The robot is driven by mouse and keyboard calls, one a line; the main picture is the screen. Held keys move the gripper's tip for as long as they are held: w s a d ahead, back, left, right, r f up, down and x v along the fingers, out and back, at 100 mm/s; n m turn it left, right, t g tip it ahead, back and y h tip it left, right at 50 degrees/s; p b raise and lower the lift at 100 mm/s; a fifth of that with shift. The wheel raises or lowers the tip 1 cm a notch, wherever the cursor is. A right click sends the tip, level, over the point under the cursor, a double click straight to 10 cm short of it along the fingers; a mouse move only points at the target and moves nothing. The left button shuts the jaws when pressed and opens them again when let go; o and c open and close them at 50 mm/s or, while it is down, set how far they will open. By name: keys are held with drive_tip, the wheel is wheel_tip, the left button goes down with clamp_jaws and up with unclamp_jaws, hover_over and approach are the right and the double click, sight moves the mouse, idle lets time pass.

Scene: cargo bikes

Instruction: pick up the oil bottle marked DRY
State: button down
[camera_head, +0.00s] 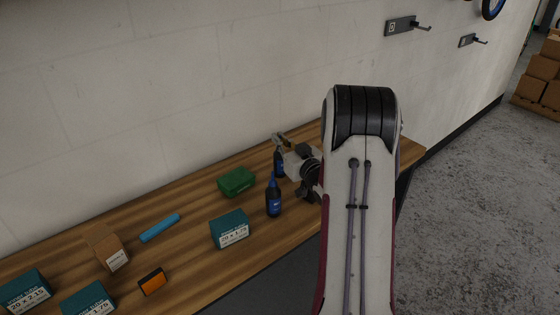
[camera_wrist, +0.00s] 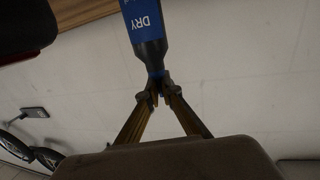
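The oil bottle marked DRY (camera_wrist: 148,25) is dark with a blue label and fills the top middle of the wrist view, its base cut off. In the head view it is the rear dark bottle (camera_head: 279,165), partly hidden by my gripper (camera_head: 281,140). The fingertips of my gripper (camera_wrist: 160,86) close on both sides of its narrow blue top. I cannot tell whether its base touches the bench. A second dark bottle with a blue label (camera_head: 274,199) stands upright in front of it; its marking is unreadable.
On the wooden bench (camera_head: 190,262) are a green box (camera_head: 236,182), a teal box (camera_head: 230,229), a blue cylinder (camera_head: 160,228), a brown box (camera_head: 107,247) and an orange-and-black box (camera_head: 153,281). A wall (camera_head: 170,90) runs close behind.

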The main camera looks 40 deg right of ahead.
drive_tip(key=shift+f, duration=0.1)
drive_tip(key=shift+r, duration=5.05)
